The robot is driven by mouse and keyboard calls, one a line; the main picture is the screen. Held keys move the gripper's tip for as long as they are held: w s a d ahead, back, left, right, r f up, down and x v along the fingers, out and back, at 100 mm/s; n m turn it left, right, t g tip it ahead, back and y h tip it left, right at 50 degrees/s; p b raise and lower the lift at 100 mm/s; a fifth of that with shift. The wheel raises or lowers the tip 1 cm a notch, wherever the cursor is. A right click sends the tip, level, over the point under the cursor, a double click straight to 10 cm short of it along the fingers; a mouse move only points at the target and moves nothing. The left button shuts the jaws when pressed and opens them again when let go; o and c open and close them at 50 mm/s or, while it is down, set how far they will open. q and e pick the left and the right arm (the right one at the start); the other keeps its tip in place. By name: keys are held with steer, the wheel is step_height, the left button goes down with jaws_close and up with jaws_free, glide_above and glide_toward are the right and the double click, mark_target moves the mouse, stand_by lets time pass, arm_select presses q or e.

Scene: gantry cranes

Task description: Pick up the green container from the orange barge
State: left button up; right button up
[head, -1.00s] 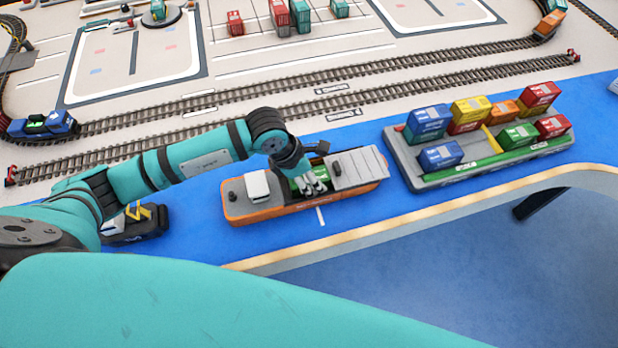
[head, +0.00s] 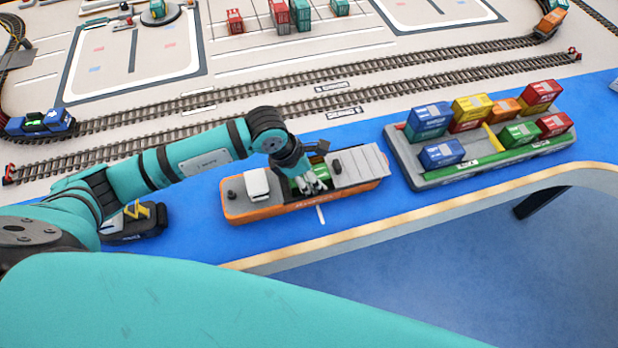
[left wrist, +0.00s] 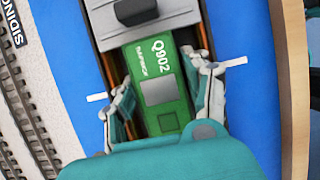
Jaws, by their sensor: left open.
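The orange barge (head: 265,212) lies on the blue water strip in the middle of the head view, with a white cabin at its left end and a grey deck at its right. The green container (head: 303,186) sits in its hold, partly hidden by my gripper. In the left wrist view the green container (left wrist: 158,75) shows its top, marked Q902. My left gripper (head: 314,186) is open over the barge. In the left wrist view its fingers (left wrist: 163,100) stand on both sides of the container, with small gaps visible. My right gripper is not in view.
A grey barge (head: 420,178) loaded with several coloured containers lies close to the right. A dark boat (head: 140,222) with a yellow frame is at the left. Rail tracks (head: 200,123) run behind the water. The table edge (head: 300,248) is in front.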

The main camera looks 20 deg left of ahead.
arm_select(q)
steer(key=c, duration=0.9)
